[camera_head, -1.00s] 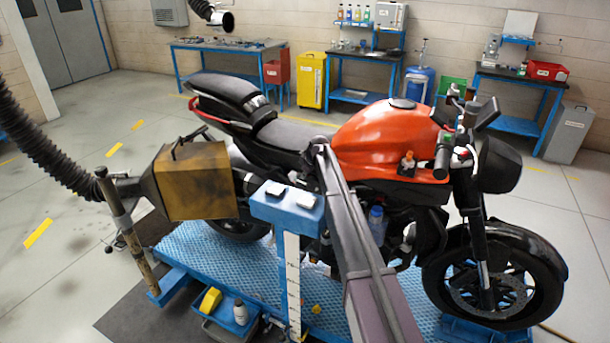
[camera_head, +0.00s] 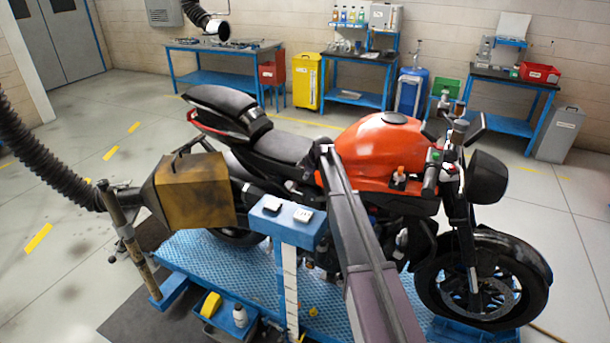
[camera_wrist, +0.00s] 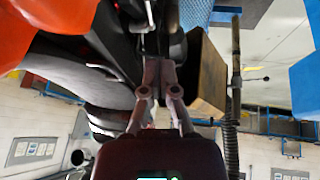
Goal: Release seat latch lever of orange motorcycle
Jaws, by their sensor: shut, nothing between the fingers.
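The orange motorcycle (camera_head: 378,142) stands on a blue ramp lift, its black seat (camera_head: 283,147) left of the orange tank. In the head view my arm reaches to the side of the bike by the front of the seat, and my gripper is hidden there. In the wrist view my gripper (camera_wrist: 158,64) is shut and empty, its fingertips together in front of dark parts beside the seat (camera_wrist: 85,82). The orange tank (camera_wrist: 50,25) is at upper left there. I cannot make out the seat latch lever for certain, nor whether the fingers touch anything.
A brown box-shaped exhaust hood (camera_head: 195,190) on a black hose stands at the bike's rear. A blue post top (camera_head: 288,222) with small items stands close to my arm. A tray with bottles (camera_head: 232,322) sits low on the near side. Open floor lies left and right.

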